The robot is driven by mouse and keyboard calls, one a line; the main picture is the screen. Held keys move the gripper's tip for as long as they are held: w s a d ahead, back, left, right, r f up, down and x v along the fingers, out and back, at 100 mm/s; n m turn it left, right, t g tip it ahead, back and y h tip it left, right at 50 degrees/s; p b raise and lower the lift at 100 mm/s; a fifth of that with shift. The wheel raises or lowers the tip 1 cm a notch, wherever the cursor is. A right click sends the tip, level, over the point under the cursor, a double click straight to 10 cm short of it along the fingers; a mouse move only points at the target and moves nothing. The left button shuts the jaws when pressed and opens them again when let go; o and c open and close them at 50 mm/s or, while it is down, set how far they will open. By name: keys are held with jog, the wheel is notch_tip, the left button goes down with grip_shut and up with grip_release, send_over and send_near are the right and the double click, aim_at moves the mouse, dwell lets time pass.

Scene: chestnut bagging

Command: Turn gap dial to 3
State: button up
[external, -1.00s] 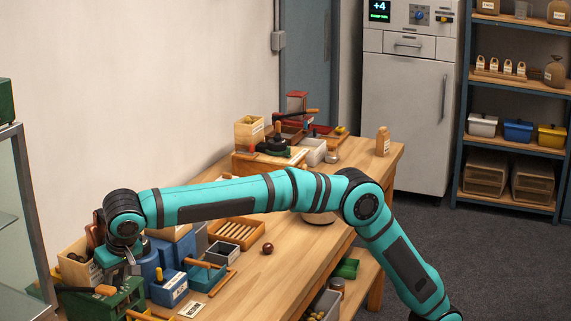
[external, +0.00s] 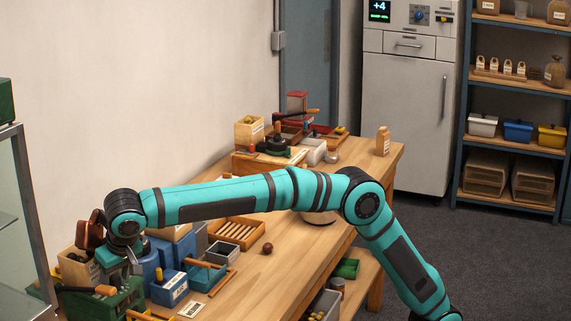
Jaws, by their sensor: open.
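My gripper (external: 130,258) points down at the far left end of the workbench, over a dark green machine (external: 122,298) with an orange-handled crank (external: 104,290). Its small fingers are open, with nothing visible between them. No gap dial can be made out; my wrist and gripper cover part of the machine's top. I cannot tell whether the fingers touch anything there.
Blue containers (external: 168,291), a slatted wooden tray (external: 236,233) and a grey bin (external: 222,252) crowd the bench beside the machine. A chestnut (external: 267,248) lies on open bench (external: 290,255). A white cabinet (external: 405,110) showing +4 stands behind.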

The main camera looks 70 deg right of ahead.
jog(key=v, duration=1.7)
jog(key=shift+s+r, duration=0.15)
jog(key=w+d+r+n+t+y, duration=0.1)
jog(key=d+r, duration=0.3)
jog(key=d, duration=0.6)
jog(key=w+d+r+t+y, duration=0.1)
jog(key=w+d+r, duration=0.15)
jog(key=d, duration=0.75)
jog(key=s+d+r+n+t+y, duration=0.1)
jog(key=s+d+t, duration=0.15)
jog(key=d, duration=0.65)
jog(key=s+d+r+t+y, duration=0.15)
jog(key=s+d, duration=0.25)
jog(key=d, duration=0.5)
jog(key=s+d+f+t+h, duration=0.1)
jog(key=s+d+f, duration=0.3)
jog(key=s+d, duration=0.4)
jog(key=s+d+f+t+h, duration=0.1)
jog(key=s+d+f+t, duration=0.2)
jog(key=s+d, duration=0.6)
jog(key=s+d+f+n+t+h, duration=0.1)
jog(key=s+d+f+t, duration=0.2)
jog(key=s+d+f, duration=0.4)
jog(key=s+d, duration=0.1)
jog(key=s, duration=0.1)
jog(key=shift+s+d, duration=0.2)
jog(key=shift+s, duration=0.15)
